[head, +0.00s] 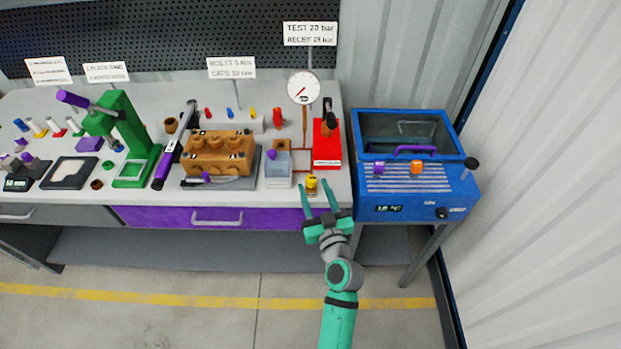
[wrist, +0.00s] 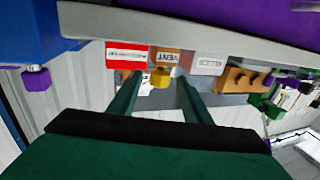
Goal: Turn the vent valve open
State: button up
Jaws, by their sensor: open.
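The vent valve is a small yellow knob (head: 311,182) at the front edge of the bench, right of centre. In the wrist view the yellow knob (wrist: 160,79) sits below an orange plate marked VENT (wrist: 166,59). My gripper (head: 318,188) is open and empty, its green fingers reaching toward the bench edge. In the wrist view my gripper (wrist: 159,84) has one finger on each side of the knob, with gaps. I cannot tell how far the fingertips are from it in depth. The knob's turned position is too small to read.
A red hand pump (head: 327,145) and a clear container (head: 279,166) stand behind the knob. A pressure gauge (head: 303,87) rises above. A blue tank (head: 418,178) stands close on the right. A purple drawer (head: 160,215) lies below the bench top.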

aim_at(313, 186)
jog(key=shift+v, duration=1.7)
